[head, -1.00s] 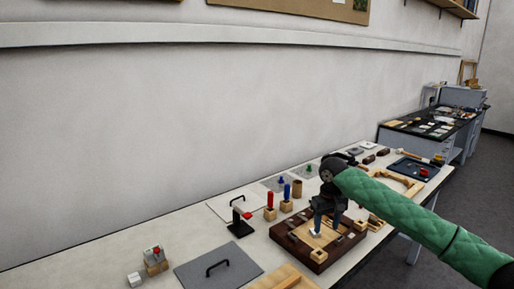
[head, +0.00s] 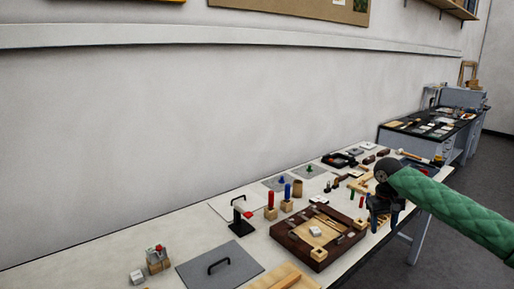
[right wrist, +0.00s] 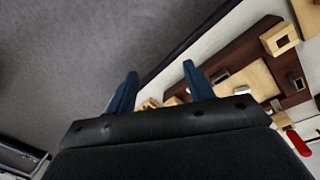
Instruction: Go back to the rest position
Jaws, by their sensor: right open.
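My right arm, in a green quilted sleeve, comes in from the right in the head view. My right gripper (head: 380,218) is at the front edge of the long white table, to the right of the dark wooden tray. In the right wrist view its two blue fingers (right wrist: 158,88) are spread apart with nothing between them. The dark wooden tray (head: 290,240) has a lighter wooden middle with a small white piece (head: 315,231) lying on it. The tray also shows in the right wrist view (right wrist: 235,62). My left gripper is not in view.
A grey panel with a black handle (head: 219,265) lies at the front left. Red (head: 271,199) and blue (head: 287,192) handled tools stand upright in wooden blocks behind the tray. A second, dark-topped bench (head: 432,130) stands at the far right. Grey floor lies beyond the table's front edge.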

